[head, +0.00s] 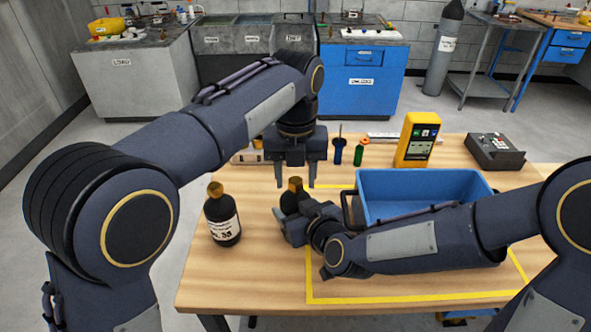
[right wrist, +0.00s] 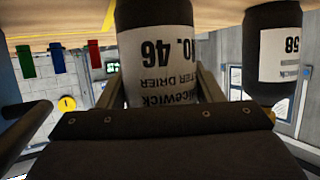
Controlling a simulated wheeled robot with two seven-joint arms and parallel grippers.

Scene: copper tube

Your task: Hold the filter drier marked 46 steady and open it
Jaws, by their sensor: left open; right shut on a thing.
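The filter drier marked 46 (right wrist: 157,50) is a dark bottle with a white label, upside down in the right wrist view. In the head view its copper-coloured cap (head: 294,183) and dark shoulder (head: 290,200) show; the rest is hidden behind my right gripper (head: 288,220). My right gripper is shut on its body, one finger on each side. My left gripper (head: 296,185) points down, open, its fingertips apart to either side of the cap in the picture. I cannot tell whether they are level with the cap in depth.
A similar drier (head: 222,215), marked 58 in the right wrist view (right wrist: 272,50), stands to the left on the table (head: 255,300). A blue tray (head: 425,180) is at right, partly behind my right arm. A yellow meter (head: 417,140) and small green and blue items stand behind.

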